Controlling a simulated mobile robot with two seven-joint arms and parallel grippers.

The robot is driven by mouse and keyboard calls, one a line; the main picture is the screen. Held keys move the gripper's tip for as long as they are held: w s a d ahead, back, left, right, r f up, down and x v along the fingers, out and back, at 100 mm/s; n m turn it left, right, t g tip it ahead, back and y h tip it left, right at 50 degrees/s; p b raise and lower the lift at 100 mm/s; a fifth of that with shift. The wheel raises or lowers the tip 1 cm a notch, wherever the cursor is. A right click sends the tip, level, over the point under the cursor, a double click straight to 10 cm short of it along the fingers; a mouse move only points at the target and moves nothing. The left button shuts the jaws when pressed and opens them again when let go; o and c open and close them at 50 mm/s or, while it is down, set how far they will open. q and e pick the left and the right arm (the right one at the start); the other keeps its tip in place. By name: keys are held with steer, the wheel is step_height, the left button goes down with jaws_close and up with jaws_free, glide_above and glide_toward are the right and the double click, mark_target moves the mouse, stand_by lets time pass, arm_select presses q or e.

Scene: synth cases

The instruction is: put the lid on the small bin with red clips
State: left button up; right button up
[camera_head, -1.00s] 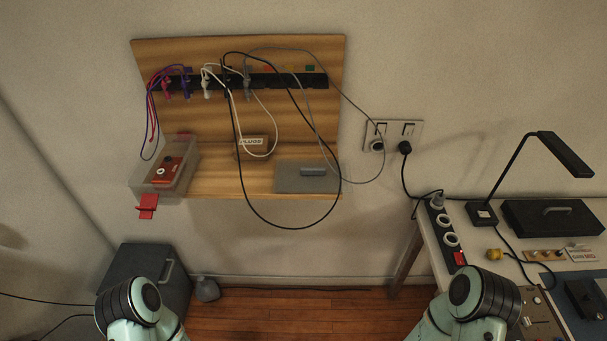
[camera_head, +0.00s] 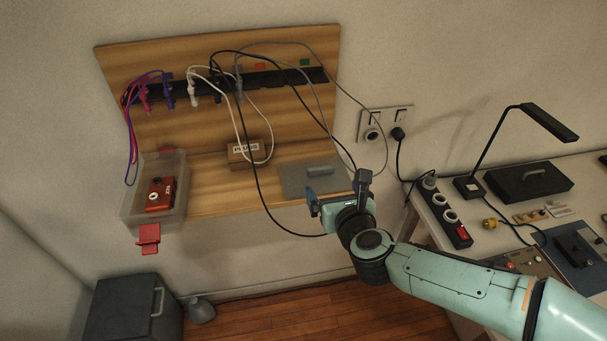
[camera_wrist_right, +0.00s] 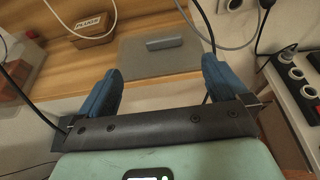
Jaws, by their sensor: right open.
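The small clear bin (camera_head: 180,210) sits at the left end of the wooden shelf, with a red clip (camera_head: 149,238) hanging at its front and another red part at its back. A red box (camera_head: 160,194) is inside it. A flat grey lid (camera_head: 295,184) with a raised grey handle (camera_head: 319,170) lies on the shelf's right end; it also shows in the right wrist view (camera_wrist_right: 135,66). My right gripper (camera_head: 337,190) is open and empty at the lid's near edge, its blue fingers (camera_wrist_right: 162,68) spread towards the lid. My left gripper is out of view.
Cables hang from the rack (camera_head: 225,88); a black one (camera_head: 262,190) loops down near my right gripper. A labelled brown box (camera_head: 246,153) stands mid-shelf. At right, a table holds a power strip (camera_head: 444,212), lamp (camera_head: 468,188) and dark handled lid (camera_head: 528,184). A grey bin (camera_head: 120,310) stands below.

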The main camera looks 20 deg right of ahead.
mark_target(321, 168)
steer(key=b+x, duration=0.1)
steer(key=x, duration=1.2)
steer(key=shift+s+d+f, duration=0.15)
steer(key=shift+f, duration=0.05)
steer(key=c, duration=1.1)
